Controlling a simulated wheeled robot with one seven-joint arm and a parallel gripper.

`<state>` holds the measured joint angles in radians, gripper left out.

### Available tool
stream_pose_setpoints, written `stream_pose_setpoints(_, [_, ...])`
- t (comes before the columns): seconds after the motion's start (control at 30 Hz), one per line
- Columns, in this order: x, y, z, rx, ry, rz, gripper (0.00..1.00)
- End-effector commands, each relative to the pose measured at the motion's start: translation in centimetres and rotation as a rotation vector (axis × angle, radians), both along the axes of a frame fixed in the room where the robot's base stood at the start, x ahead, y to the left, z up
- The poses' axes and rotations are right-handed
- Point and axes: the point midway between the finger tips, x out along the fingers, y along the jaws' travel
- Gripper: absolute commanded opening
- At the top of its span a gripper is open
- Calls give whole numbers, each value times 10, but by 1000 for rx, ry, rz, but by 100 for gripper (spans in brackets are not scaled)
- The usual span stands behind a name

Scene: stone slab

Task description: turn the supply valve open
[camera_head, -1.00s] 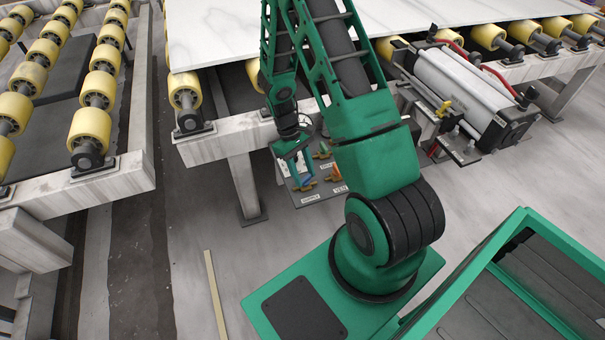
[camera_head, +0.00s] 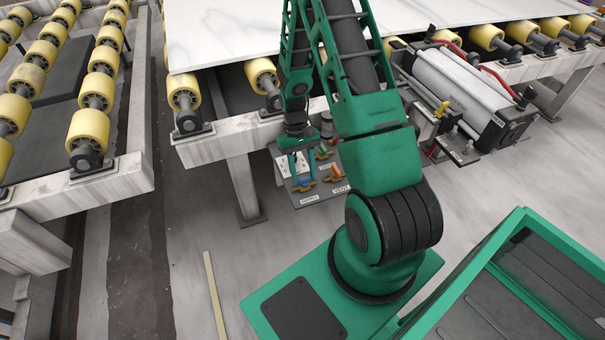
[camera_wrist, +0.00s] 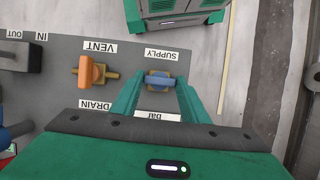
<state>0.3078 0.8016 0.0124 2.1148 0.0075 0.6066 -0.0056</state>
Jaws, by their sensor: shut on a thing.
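The supply valve has a blue handle on a brass body. In the wrist view its handle (camera_wrist: 160,81) lies across the picture, roughly in line with the body, beside the SUPPLY label (camera_wrist: 162,54). My gripper (camera_wrist: 159,88) has its two green fingers at the two ends of this handle and is shut on it. In the head view my gripper (camera_head: 302,182) reaches down to the panel (camera_head: 318,197) at the supply valve (camera_head: 304,187). The fingers partly hide the valve there.
The vent valve (camera_wrist: 90,72) with its orange handle sits beside the supply valve on the same panel. DRAIN, IN and OUT labels show too. A stone slab (camera_head: 230,40) lies on rollers above and behind the panel. A grey cylinder unit (camera_head: 455,85) stands to the right.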

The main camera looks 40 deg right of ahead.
Motion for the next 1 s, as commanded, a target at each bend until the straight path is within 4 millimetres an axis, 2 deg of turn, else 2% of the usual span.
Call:
stream_pose_setpoints(0.23, [3,-1,0,-2,-7,-1,18])
stream_pose_setpoints(0.27, [3,-1,0,-2,-7,-1,43])
stream_pose_setpoints(0.33, [2,-1,0,-2,-6,0,59])
stream_pose_setpoints(0.73, [3,-1,5,-1,-4,0,59])
stream_pose_setpoints(0.87, [10,-3,21,-2,-6,0,59])
stream_pose_setpoints(1.0, [21,-6,46,-2,-7,0,59])
